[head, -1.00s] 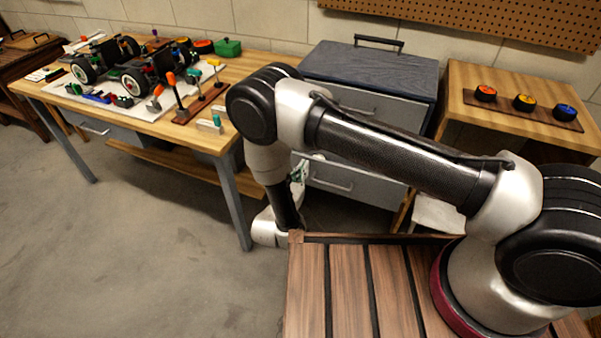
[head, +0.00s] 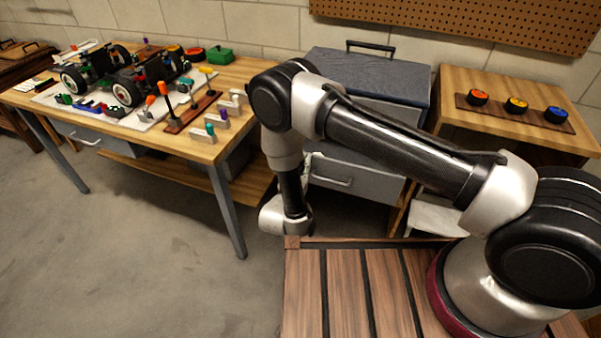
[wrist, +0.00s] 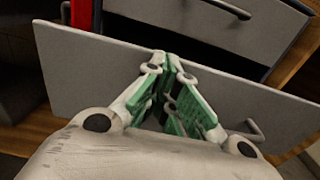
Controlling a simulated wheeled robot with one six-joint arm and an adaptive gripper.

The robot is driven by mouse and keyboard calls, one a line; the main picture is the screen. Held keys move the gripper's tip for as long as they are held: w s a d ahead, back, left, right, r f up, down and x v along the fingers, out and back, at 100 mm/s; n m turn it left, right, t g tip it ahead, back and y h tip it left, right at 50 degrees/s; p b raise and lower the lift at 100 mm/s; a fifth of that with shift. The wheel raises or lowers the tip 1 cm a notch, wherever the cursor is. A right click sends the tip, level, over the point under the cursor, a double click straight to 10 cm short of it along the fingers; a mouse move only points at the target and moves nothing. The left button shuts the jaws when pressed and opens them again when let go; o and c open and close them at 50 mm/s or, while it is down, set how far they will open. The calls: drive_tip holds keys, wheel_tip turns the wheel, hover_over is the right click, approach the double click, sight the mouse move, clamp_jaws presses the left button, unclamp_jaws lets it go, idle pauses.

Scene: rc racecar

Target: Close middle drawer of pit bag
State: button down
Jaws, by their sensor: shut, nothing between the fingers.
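The pit bag (head: 322,72) is a grey chest with a dark fabric top and a top handle, standing behind my arm in the head view. A grey drawer front with a bar handle (head: 331,181) shows low on it. In the wrist view, a grey drawer front (wrist: 90,75) stands out from the chest, with a dark gap behind its top edge. Its handle (wrist: 254,129) is at the lower right. My gripper (wrist: 168,62) has green finger pads and is shut and empty. Its tips are at that front's top edge; contact is unclear. The head view hides the gripper.
Another drawer front with a handle (wrist: 226,9) is above and behind in the wrist view. A wooden workbench (head: 235,85) with a model car (head: 125,75) stands left. A wooden stand (head: 450,90) with coloured wheels is right. Open floor (head: 120,260) lies front left.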

drive_tip(key=x, duration=1.3)
drive_tip(key=shift+w, duration=0.3)
drive_tip(key=shift+d, duration=0.1)
